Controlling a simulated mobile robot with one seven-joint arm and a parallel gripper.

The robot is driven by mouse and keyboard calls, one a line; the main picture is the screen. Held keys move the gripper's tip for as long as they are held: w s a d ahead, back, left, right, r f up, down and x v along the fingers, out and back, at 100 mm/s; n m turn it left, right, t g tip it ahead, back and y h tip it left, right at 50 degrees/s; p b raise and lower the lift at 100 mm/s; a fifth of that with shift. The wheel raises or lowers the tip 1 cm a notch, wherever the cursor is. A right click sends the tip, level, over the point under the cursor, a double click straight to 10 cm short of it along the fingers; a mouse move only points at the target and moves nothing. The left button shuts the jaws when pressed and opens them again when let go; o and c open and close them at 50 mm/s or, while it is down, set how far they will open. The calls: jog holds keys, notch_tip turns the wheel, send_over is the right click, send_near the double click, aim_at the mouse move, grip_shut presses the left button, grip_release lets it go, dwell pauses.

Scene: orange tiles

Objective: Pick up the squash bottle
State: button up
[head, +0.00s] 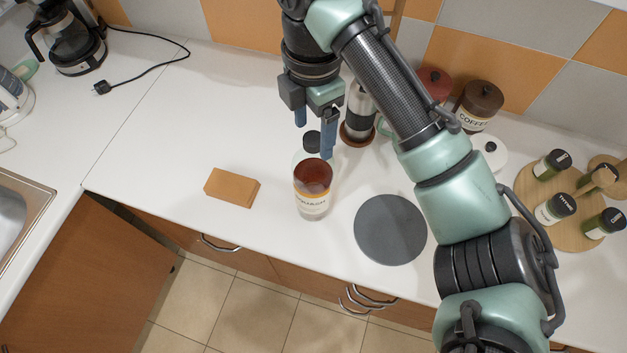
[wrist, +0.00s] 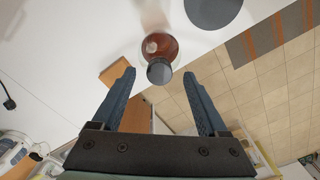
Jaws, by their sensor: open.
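The squash bottle (head: 312,190) stands upright near the front edge of the white counter. It is clear, with amber-red content, a pale label and a dark cap. My gripper (head: 314,140) is open above it, its blue fingers pointing down close to the cap. In the wrist view the bottle (wrist: 160,47) lies beyond the fingertips of my gripper (wrist: 160,72), with its dark cap centred between them. The fingers do not appear to touch it.
An orange-brown block (head: 231,188) lies left of the bottle, and a grey round mat (head: 390,229) lies right. A steel-and-black grinder (head: 358,112), jars (head: 480,104) and a round board of spice jars (head: 575,215) stand behind and right. The counter's left is mostly clear.

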aim_at(313, 138)
jog(key=shift+f+p, duration=0.35)
jog(key=shift+f, duration=1.25)
grip_shut()
